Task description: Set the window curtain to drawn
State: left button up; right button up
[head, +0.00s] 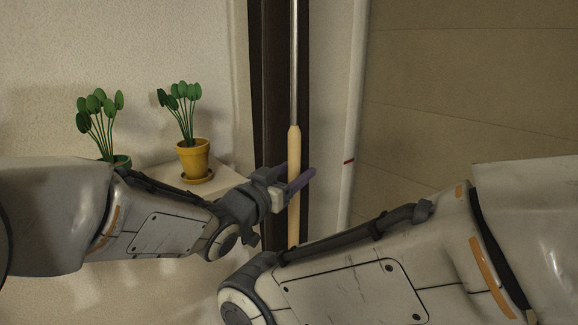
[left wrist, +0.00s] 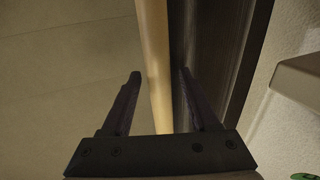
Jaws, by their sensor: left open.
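A vertical rod hangs in the middle of the head view, thin metal above (head: 294,60) with a pale wooden handle (head: 294,150) below. My left gripper (head: 297,178) is open at the handle's lower half. In the left wrist view the handle (left wrist: 153,50) runs between the two open fingers (left wrist: 160,76), with no clear grip on it. The handle's lower part is partly hidden by the gripper in the head view. I cannot make out any curtain cloth for certain. My right gripper is out of view; only my right arm shows at lower right.
A dark upright frame (head: 270,90) stands behind the rod. On the left, a yellow potted plant (head: 193,158) stands on a pale shelf (head: 226,172), beside a green potted plant (head: 122,160). A white upright edge (head: 354,120) and a tan panelled surface (head: 470,90) lie to the right.

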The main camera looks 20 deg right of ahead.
pick_arm(q)
jog(key=shift+d, duration=0.1)
grip_shut()
dwell(1.4)
